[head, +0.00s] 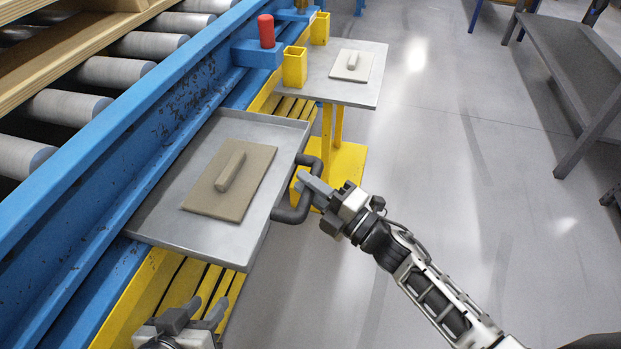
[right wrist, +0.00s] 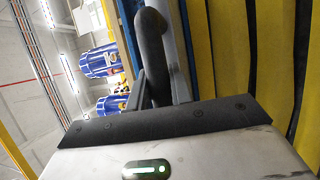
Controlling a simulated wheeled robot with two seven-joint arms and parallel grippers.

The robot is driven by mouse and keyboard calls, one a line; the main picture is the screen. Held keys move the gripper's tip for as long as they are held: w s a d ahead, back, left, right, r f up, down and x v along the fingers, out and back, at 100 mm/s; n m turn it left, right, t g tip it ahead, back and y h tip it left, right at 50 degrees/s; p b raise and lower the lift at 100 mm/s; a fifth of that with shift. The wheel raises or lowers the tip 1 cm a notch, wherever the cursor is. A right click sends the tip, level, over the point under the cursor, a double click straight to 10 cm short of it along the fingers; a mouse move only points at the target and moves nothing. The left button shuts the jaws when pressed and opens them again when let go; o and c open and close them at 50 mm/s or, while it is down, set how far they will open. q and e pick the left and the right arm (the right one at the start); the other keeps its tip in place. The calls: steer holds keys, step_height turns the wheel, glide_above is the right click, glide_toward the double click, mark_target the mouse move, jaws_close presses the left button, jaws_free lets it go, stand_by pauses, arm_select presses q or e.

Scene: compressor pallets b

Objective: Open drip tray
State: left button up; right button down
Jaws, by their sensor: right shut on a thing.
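The drip tray (head: 165,220) is a shallow grey metal tray beside the blue conveyor frame, with a flat tan plate (head: 245,190) with a raised grip lying in it. A dark bent handle (head: 292,214) sticks out from its right edge. My right gripper (head: 312,190) is shut on the handle; the handle (right wrist: 152,50) also shows in the right wrist view, with the jaws partly hidden. My left gripper (head: 193,312) is at the bottom left, below the tray and apart from it; its two fingers stand apart with nothing between them.
A second grey table (head: 350,92) with a similar plate stands behind on a yellow post. A red cylinder (head: 266,31) and yellow square tubes (head: 295,66) stand by the blue rail. Conveyor rollers (head: 65,107) run at left. The floor at right is open up to a grey bench (head: 570,60).

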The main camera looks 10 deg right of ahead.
steer(key=shift+s+d, duration=0.15)
steer(key=c, duration=1.3)
jaws_free()
steer(key=shift+o, duration=0.2)
steer(key=v, duration=1.6)
